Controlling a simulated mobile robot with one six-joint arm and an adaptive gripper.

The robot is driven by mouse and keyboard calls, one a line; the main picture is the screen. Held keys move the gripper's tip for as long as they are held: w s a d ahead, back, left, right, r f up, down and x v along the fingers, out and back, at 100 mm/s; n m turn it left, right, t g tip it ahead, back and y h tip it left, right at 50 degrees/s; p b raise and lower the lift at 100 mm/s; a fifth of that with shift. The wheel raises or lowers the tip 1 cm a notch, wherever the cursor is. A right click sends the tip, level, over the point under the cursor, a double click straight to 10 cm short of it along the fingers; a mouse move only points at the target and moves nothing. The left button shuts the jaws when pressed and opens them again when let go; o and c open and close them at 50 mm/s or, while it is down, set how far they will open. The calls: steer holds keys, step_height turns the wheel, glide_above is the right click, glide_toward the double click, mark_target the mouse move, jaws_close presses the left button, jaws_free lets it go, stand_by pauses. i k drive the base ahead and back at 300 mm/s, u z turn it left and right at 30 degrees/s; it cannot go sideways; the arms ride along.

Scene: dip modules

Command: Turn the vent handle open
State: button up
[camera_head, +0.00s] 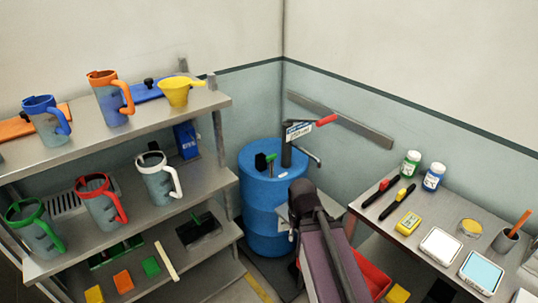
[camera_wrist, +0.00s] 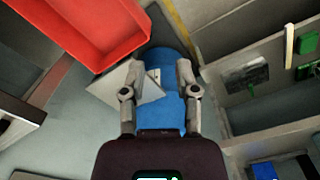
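A blue drum (camera_head: 265,215) stands on the floor near the wall corner. A black pump with a red-tipped lever (camera_head: 327,120) also rises from the drum top. My gripper is in front of the drum's right side in the head view, its fingers hidden there by my arm. In the wrist view my gripper (camera_wrist: 160,66) is open and empty, with the blue drum side (camera_wrist: 166,100) beyond its fingers. The vent handle does not show there.
A steel shelf (camera_head: 150,115) with several jugs and a yellow funnel (camera_head: 180,90) stands left of the drum. A bench (camera_head: 385,232) with bottles and tools stands right. A red bin (camera_head: 372,272) lies beside my arm and shows large in the wrist view (camera_wrist: 95,30).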

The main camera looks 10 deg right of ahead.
mark_target(270, 159)
steer(key=k, duration=1.3)
steer(key=z, duration=0.35)
steer(key=i, duration=1.85)
steer(key=u, duration=0.6)
